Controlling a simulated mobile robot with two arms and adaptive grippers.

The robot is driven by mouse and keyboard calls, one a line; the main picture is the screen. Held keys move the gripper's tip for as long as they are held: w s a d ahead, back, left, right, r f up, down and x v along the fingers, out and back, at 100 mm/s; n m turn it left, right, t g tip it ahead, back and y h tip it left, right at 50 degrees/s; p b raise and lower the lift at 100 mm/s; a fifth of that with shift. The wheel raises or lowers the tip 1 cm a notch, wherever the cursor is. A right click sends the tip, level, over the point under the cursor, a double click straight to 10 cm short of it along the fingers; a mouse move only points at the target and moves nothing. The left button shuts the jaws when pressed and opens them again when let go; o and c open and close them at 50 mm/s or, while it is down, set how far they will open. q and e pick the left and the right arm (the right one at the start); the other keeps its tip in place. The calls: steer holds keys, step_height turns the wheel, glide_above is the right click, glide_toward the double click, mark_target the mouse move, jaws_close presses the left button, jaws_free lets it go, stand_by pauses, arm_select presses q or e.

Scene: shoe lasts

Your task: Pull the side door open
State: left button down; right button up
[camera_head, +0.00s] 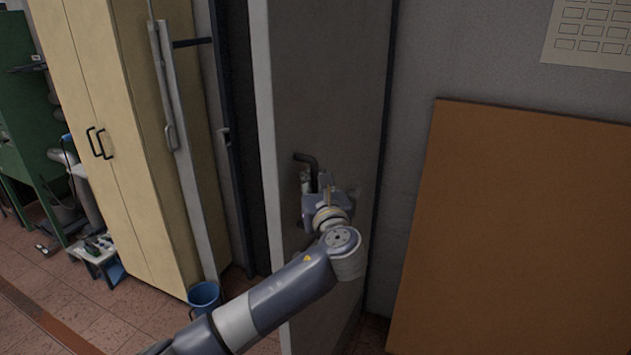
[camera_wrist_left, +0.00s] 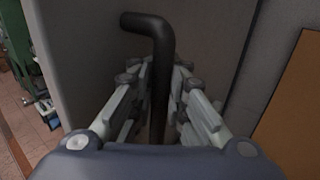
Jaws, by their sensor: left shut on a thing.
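The side door (camera_head: 325,85) is a grey panel in the middle of the head view. It stands ajar, with its near edge swung out from the dark frame (camera_head: 232,130). A dark bent handle (camera_head: 308,160) sits on its face and also shows in the left wrist view (camera_wrist_left: 150,25). My left gripper (camera_head: 318,182) is at the handle, with its fingers on both sides of the bar in the left wrist view (camera_wrist_left: 160,95). It is shut on the handle, and the gripper body hides the handle's lower part. My right gripper is not in view.
A cream cabinet (camera_head: 120,100) stands left of the doorway, with a blue bucket (camera_head: 204,296) on the floor by it. A large brown board (camera_head: 520,230) leans on the wall at the right. Green shelving (camera_head: 22,110) is at the far left.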

arm_select(q)
steer(key=shift+a+f, duration=0.2)
steer(key=shift+f, duration=0.15)
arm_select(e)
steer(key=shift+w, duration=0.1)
arm_select(q)
steer(key=c, duration=1.9)
jaws_free()
steer(key=o, duration=0.3)
steer(key=shift+r, duration=0.1)
steer(key=shift+o, duration=0.2)
steer(key=shift+s+a+r, duration=0.1)
steer(key=shift+s+r, duration=0.1)
steer(key=shift+s+d, duration=0.2)
steer(key=shift+s, duration=0.25)
steer(key=s+d, duration=0.1)
steer(key=s, duration=1)
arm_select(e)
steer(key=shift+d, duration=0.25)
arm_select(q)
steer(key=shift+f, duration=0.15)
